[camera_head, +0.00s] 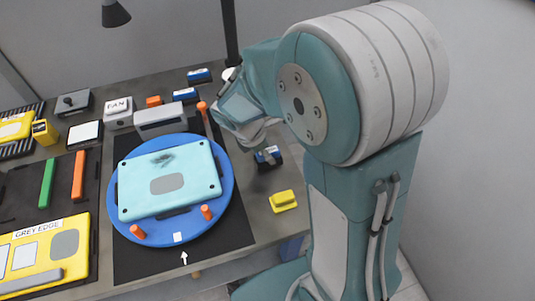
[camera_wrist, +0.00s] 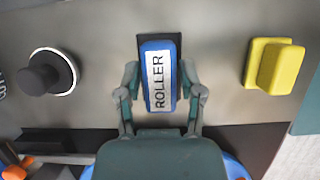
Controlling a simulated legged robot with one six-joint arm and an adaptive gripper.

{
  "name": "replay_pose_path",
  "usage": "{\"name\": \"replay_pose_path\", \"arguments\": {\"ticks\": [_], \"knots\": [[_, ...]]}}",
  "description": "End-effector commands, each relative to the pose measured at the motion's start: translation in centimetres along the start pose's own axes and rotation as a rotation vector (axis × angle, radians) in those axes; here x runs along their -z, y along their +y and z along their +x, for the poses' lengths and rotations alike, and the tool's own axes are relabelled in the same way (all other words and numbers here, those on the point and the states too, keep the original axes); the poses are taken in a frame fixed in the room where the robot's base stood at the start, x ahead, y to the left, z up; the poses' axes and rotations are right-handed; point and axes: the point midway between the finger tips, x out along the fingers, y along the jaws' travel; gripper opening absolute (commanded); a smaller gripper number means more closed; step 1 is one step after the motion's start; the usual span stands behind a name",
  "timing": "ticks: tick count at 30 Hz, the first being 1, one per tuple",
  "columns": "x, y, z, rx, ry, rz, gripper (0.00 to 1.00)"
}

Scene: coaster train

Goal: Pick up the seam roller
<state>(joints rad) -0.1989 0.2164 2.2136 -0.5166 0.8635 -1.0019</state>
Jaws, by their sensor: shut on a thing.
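The seam roller (camera_wrist: 158,78) has a blue body with a white label reading ROLLER. In the wrist view it stands between the two fingers of my gripper (camera_wrist: 161,92), which is shut on it. In the head view the seam roller (camera_head: 270,155) shows as a small blue, white and dark shape under my gripper (camera_head: 262,147), right of the blue turntable. Part of it is hidden by my gripper and arm. I cannot tell whether it touches the table or is lifted.
A yellow block (camera_head: 283,201) lies to the right of the roller; it also shows in the wrist view (camera_wrist: 278,66). A dark round knob (camera_wrist: 45,73) is on the left there. The blue turntable (camera_head: 228,190) holds a pale cyan panel (camera_head: 140,200). Orange pegs (camera_head: 206,212) stand on it.

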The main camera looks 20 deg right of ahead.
Motion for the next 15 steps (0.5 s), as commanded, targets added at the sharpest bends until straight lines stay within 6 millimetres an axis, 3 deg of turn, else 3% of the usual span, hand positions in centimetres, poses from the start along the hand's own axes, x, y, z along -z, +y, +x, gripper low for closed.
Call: {"name": "replay_pose_path", "arguments": {"ticks": [8, 15], "knots": [[-0.3, 0.1, -0.8, -0.005, 0.001, 0.000, 0.00], [-0.8, -0.5, -4.5, -0.009, 0.002, -0.001, 0.00]]}}
